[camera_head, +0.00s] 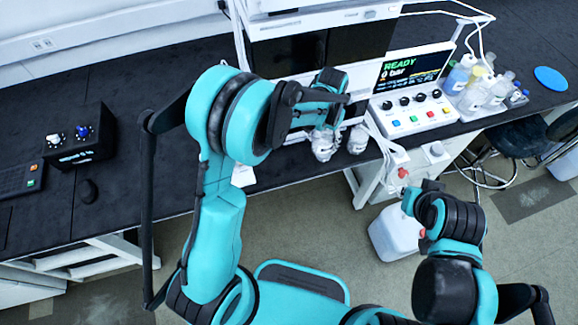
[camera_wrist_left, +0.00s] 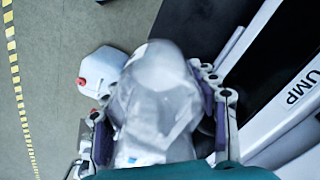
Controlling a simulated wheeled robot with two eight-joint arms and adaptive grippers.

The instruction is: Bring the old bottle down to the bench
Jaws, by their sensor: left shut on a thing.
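In the left wrist view a clear, shiny bottle (camera_wrist_left: 158,105) fills the middle, between the two fingers of my left gripper (camera_wrist_left: 160,112), which is shut on it. In the head view my left gripper (camera_head: 325,97) is over the front of the bench (camera_head: 215,95), before the instrument stack. Two clear bottles show just below it, one on the left (camera_head: 322,146) and one on the right (camera_head: 357,139). My wrist partly hides this area, and I cannot tell the held bottle's height above the bench. My right gripper (camera_head: 430,187) is low at the right, away from the stack; its fingers are unclear.
The pump unit (camera_head: 408,117) with a READY screen stands right of my left gripper. Several bottles (camera_head: 487,88) sit in a tray beyond it. A black control box (camera_head: 80,140) is on the left bench. A white canister (camera_head: 397,232) is on the floor. Thin tubes hang near the stack.

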